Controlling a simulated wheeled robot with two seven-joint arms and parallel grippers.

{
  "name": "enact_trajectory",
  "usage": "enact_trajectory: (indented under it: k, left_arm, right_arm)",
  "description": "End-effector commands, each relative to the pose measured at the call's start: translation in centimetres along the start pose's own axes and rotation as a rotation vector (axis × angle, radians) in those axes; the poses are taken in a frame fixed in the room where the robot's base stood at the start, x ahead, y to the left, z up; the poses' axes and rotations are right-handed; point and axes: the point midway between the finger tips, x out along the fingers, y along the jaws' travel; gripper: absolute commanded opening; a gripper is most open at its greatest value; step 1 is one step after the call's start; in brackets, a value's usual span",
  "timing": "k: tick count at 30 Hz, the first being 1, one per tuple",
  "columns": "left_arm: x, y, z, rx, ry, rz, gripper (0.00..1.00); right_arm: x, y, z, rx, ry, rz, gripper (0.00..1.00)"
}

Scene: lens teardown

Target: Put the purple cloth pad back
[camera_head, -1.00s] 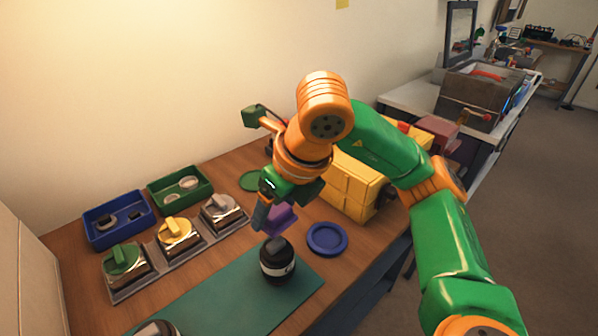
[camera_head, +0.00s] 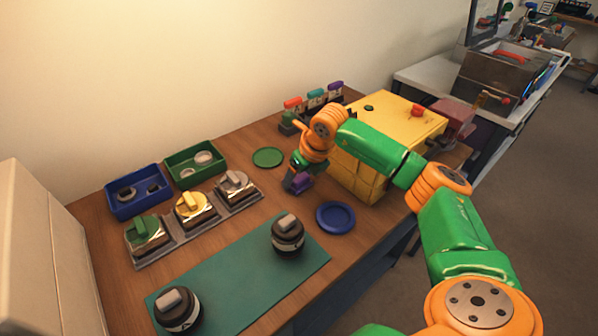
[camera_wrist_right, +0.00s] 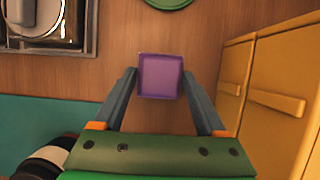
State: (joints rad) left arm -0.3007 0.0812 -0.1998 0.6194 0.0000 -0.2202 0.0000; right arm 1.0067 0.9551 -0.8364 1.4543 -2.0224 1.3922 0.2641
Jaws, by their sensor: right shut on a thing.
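The purple cloth pad (camera_head: 302,182) is a small purple block held in my right gripper (camera_head: 295,184), above the wooden table between the green disc and the blue dish. In the right wrist view the pad (camera_wrist_right: 160,76) sits between the two fingertips of my right gripper (camera_wrist_right: 161,82), which are closed on its sides. A rack with red, teal and purple topped items (camera_head: 314,98) stands at the back, left of the yellow cabinet. My left gripper is not in view.
The yellow cabinet (camera_head: 365,180) stands close to the right of my gripper. A green disc (camera_head: 268,157) and a blue dish (camera_head: 335,217) lie nearby. Black lens (camera_head: 288,238) stands on the green mat (camera_head: 235,280). Blue bin (camera_head: 137,207) and green bin (camera_head: 194,176) are left.

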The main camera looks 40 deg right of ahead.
Motion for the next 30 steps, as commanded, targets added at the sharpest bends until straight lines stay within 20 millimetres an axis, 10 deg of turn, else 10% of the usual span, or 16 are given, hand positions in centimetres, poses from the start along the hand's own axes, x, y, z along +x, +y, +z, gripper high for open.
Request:
enact_trajectory:
  k: [8, 9, 12, 21, 30]
  left_arm:
    - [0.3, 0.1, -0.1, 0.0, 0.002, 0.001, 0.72]
    - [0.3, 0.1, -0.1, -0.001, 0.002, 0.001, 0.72]
    - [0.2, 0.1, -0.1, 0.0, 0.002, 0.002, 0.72]
    - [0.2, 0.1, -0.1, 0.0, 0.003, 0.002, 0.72]
    - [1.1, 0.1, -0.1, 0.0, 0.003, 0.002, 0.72]
  right_arm:
    - [0.3, 0.0, -0.1, 0.001, -0.001, 0.001, 0.29]
    - [0.3, 0.0, -0.1, 0.001, -0.001, 0.001, 0.76]
    - [0.2, 0.0, -0.1, 0.001, -0.001, 0.001, 1.0]
    - [-0.6, 0.0, 0.1, 0.0, -0.005, 0.0, 1.0]
    - [-8.7, 0.0, 0.1, 0.0, -0.008, -0.001, 1.0]
